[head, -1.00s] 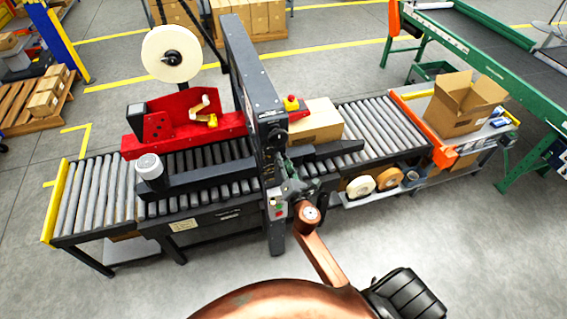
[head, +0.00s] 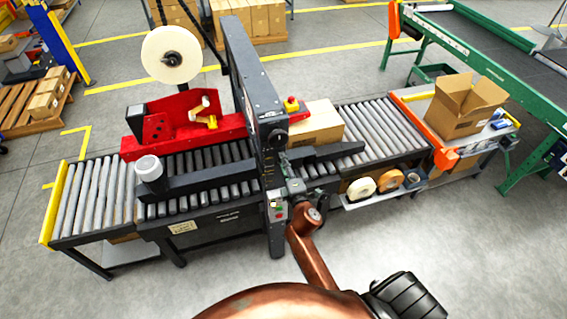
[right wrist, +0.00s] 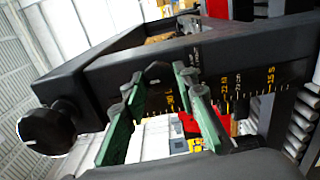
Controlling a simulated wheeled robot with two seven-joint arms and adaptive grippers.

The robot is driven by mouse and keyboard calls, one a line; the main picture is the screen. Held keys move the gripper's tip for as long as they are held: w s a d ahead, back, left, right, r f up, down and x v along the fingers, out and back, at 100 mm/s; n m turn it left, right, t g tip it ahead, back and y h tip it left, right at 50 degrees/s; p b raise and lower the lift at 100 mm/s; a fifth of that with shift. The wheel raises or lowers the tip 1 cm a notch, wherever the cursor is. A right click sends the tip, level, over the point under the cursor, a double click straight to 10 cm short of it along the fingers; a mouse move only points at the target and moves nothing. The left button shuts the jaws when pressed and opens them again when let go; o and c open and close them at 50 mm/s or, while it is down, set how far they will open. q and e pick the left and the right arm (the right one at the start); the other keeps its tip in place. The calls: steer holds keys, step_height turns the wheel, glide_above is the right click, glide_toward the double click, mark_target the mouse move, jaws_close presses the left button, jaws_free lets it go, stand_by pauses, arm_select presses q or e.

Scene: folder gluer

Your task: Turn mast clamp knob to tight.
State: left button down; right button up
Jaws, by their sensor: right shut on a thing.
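The dark mast (head: 250,90) of the case sealer rises over the roller bed, with a scale in yellow figures (right wrist: 230,90) on it in the right wrist view. My right gripper (head: 294,186) is at the near side of the mast, low down. In the right wrist view its green fingers (right wrist: 158,85) stand a little apart, shut on a small dark piece between the tips, which I take to be the mast clamp knob (right wrist: 157,69). The fingers partly hide it, and its setting cannot be read. My left gripper is out of view.
A round black knob (right wrist: 48,128) sticks out left of my fingers. A carton (head: 316,122) lies on the rollers behind the mast. Tape rolls (head: 361,187) sit on a low shelf to the right. The floor in front is clear.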

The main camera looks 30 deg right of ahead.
stand_by(0.4)
steer(key=o, duration=1.2)
steer(key=shift+c, duration=0.2)
steer(key=v, duration=1.2)
steer(key=shift+a, duration=0.1)
